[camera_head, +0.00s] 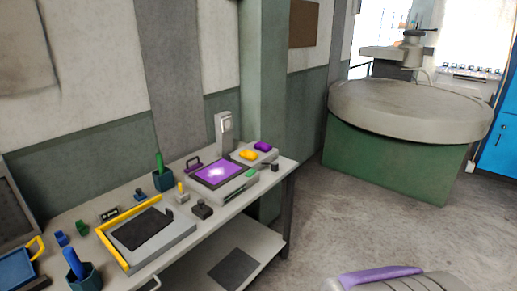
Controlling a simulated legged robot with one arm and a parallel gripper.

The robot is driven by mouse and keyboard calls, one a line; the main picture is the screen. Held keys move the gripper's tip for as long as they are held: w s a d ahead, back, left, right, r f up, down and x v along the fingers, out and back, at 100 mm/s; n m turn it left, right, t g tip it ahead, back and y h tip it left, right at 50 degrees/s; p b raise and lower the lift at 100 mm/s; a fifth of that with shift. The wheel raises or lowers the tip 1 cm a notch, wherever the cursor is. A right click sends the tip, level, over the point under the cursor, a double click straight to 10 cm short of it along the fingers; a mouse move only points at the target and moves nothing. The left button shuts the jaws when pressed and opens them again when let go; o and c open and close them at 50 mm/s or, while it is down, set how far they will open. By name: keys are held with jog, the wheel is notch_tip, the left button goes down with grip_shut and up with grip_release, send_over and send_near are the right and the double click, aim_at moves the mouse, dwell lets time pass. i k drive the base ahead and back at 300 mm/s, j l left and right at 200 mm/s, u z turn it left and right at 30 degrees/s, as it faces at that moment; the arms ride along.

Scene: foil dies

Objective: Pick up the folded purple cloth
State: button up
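A small folded purple cloth (263,146) lies at the far end of the bench, on a light grey block-like stand. A similar folded yellow cloth (248,154) lies just to its left. A larger flat purple panel (208,178) with a whitish patch is set in a grey device nearer to me. My gripper cannot be made out in this view, and nothing touches the purple cloth.
A round grey table (410,110) on a green base stands at the back right. Open floor (345,225) lies right of the bench.

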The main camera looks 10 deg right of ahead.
aim_at(263, 146)
jog(key=i+l+u, duration=0.1)
jog(key=i+l, duration=0.5)
jog(key=i, duration=0.3)
jog(key=i+l+u, duration=0.15)
jog(key=i+l, duration=0.5)
jog(key=i, duration=0.25)
jog(key=i+l+u, duration=0.1)
jog(key=i+l, duration=0.7)
jog(key=i, duration=0.1)
